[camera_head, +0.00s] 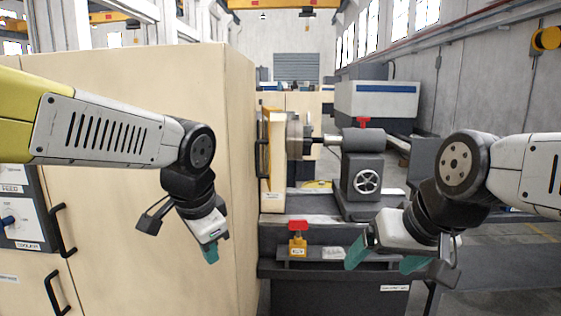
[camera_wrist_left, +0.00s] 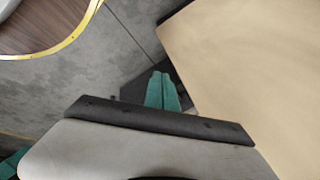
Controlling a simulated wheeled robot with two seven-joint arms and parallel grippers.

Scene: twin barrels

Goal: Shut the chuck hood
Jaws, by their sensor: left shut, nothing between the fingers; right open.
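The chuck hood (camera_head: 276,165) is a narrow cream panel with a black handle, upright beside the large cream cabinet in the head view. The round grey chuck (camera_head: 296,135) shows just to its right, with its right side uncovered. My left gripper (camera_head: 210,252) is shut and empty, in front of the cabinet, left of the hood and lower than it. Its teal fingers (camera_wrist_left: 163,92) are together in the left wrist view. My right gripper (camera_head: 386,258) is open and empty, to the right of the hood and lower. Neither gripper touches the hood.
The cream cabinet (camera_head: 130,230) fills the left, and its face shows in the left wrist view (camera_wrist_left: 250,60). A grey tailstock (camera_head: 362,160) with a handwheel stands right of the chuck. A red-topped yellow valve (camera_head: 298,240) sits on the front ledge between my grippers.

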